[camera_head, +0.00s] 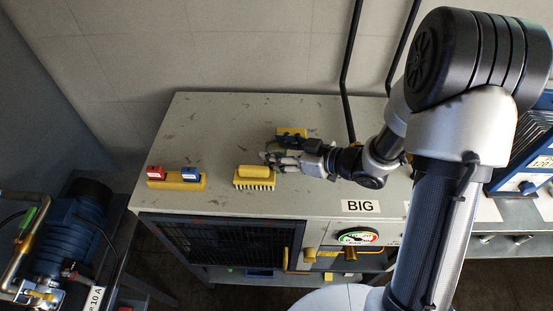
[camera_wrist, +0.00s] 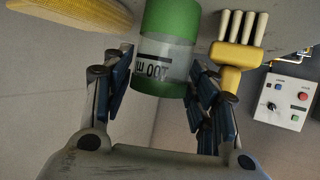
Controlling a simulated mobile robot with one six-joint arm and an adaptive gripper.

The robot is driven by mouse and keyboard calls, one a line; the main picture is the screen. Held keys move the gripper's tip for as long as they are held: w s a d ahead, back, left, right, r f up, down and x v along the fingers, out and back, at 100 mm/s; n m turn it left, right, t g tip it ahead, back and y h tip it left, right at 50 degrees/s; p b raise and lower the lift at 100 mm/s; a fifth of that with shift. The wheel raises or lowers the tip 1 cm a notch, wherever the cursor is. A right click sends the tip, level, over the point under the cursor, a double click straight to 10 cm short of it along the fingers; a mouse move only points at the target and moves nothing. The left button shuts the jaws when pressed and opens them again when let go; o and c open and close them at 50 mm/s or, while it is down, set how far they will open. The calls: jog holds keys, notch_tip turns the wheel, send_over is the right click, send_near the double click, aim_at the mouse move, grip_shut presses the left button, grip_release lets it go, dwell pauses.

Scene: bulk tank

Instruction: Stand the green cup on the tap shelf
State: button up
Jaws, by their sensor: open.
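The green cup (camera_wrist: 167,50), with a pale band of printed lettering, stands out in the wrist view. It lies between the two fingers of my gripper (camera_wrist: 162,78), which are apart on either side of it. I cannot tell whether either finger touches it. In the head view my gripper (camera_head: 272,158) reaches low over the grey cabinet top, and I cannot make out the cup there. A brass tap (camera_head: 350,253) is on the cabinet front below the BIG label. I cannot make out a tap shelf clearly.
A yellow brush (camera_head: 254,178) is close beside my gripper; another yellow item (camera_head: 291,133) is behind it. A yellow block (camera_head: 190,183) with red and blue pieces stands left on the cabinet top (camera_head: 215,125). A dial (camera_head: 357,236) is above the tap.

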jog(key=shift+c, duration=0.5)
jog(key=c, duration=0.6)
jog(key=shift+r, duration=0.1)
